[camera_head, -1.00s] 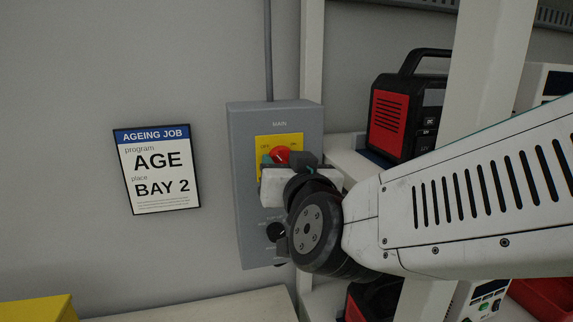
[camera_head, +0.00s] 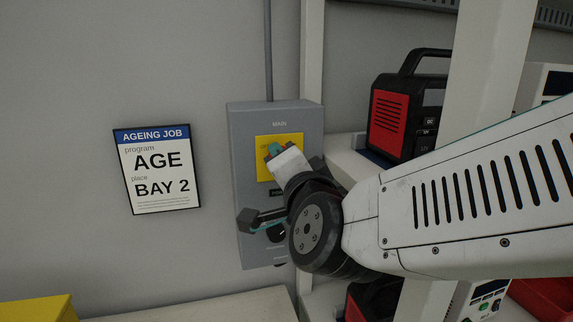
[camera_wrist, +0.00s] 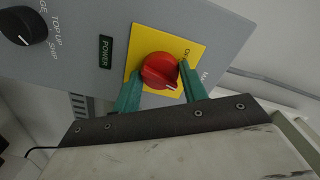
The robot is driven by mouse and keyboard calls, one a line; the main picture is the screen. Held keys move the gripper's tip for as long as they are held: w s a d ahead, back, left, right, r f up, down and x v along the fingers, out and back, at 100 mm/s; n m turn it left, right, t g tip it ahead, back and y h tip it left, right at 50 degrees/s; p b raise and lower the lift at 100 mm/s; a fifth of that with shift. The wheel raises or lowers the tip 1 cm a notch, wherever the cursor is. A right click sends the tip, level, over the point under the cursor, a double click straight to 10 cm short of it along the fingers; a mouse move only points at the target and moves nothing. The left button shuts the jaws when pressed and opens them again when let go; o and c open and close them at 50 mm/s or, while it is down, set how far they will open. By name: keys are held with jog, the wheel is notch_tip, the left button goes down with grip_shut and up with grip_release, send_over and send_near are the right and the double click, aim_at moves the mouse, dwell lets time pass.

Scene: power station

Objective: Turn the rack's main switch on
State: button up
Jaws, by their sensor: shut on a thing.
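The grey switch box (camera_head: 240,150) marked MAIN is on the wall, with a yellow plate (camera_head: 263,172). In the wrist view the red knob (camera_wrist: 158,65) sits on the yellow plate (camera_wrist: 143,38), between the green fingers of my gripper (camera_wrist: 160,72), which is shut on it. The knob's white mark points to the lower right of that picture, toward the plate's upper right corner, the ON side. One finger covers that corner; the start of the OFF label shows. In the head view my gripper (camera_head: 273,150) hides the knob.
Below the knob are a POWER label (camera_wrist: 106,51) and a black selector knob (camera_wrist: 22,25). A shelf post (camera_head: 312,60) stands just right of the box, with a red-and-black unit (camera_head: 390,112) behind. An AGEING JOB sign (camera_head: 157,170) hangs left.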

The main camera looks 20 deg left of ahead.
jog(key=m, duration=0.5)
jog(key=shift+m, duration=0.4)
dwell(0.3)
jog(key=o, duration=1)
jog(key=shift+c, duration=0.2)
jog(key=shift+s, duration=0.1)
jog(key=v, duration=0.7)
jog(key=shift+s+d, duration=0.2)
jog(key=shift+s, duration=0.05)
